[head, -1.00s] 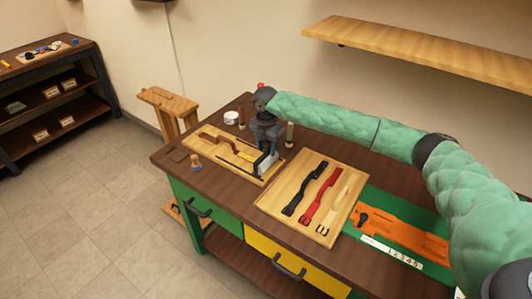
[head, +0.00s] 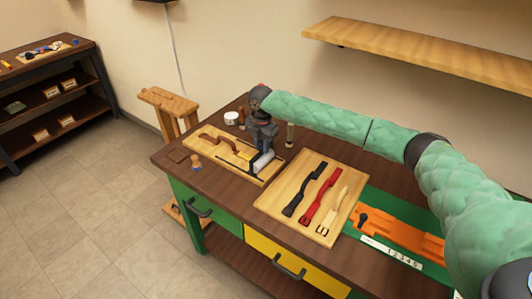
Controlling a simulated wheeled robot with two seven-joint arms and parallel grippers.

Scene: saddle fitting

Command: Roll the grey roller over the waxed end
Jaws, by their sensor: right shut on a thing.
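My right gripper (head: 262,146) points down over the right end of a light wooden board (head: 212,149). It is shut on the grey roller (head: 263,161), whose pale cylinder sits low at the board's right part. A brown strap (head: 221,142) lies along the board. A yellow patch (head: 243,157) shows at the strap's right end, just left of the roller and partly hidden by the gripper. I cannot tell whether the roller touches the strap. My left gripper is not in view.
A second board (head: 290,178) with black, red and cream straps lies to the right. A white jar (head: 231,118), a bottle (head: 290,134) and a small wooden-topped tool (head: 196,162) stand around the work board. An orange fixture (head: 400,235) lies on a green mat.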

